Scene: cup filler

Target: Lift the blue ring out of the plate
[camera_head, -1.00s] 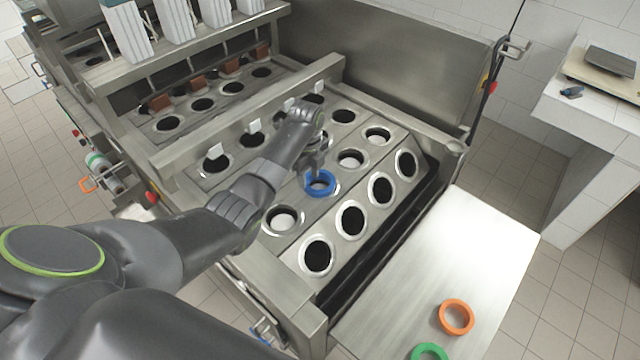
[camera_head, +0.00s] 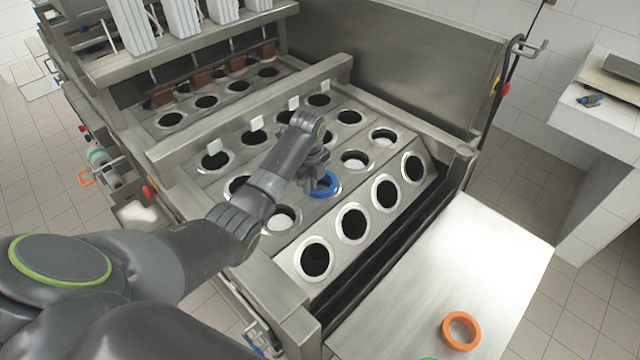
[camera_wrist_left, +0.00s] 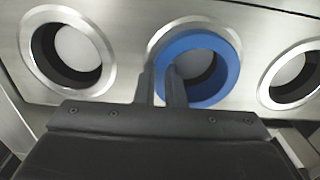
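The blue ring (camera_head: 329,185) is at a hole in the sloped metal plate (camera_head: 258,184), partly hidden by my left gripper (camera_head: 314,172). In the left wrist view the ring (camera_wrist_left: 225,62) sits off-centre over the hole's silver rim, which shows at its upper left. My left gripper (camera_wrist_left: 160,85) has one finger outside the ring's left wall and one inside its opening. The fingers are close together with the wall between them, and look shut on it. I cannot tell whether the ring is clear of the plate. My right gripper is not in view.
Several other holes with silver rims (camera_head: 354,224) surround the ring. A raised metal bar (camera_head: 250,115) crosses the machine behind my gripper. An orange ring (camera_head: 461,331) lies on the metal shelf (camera_head: 455,255) at the right, with a green ring (camera_head: 427,358) cut off at the frame's bottom.

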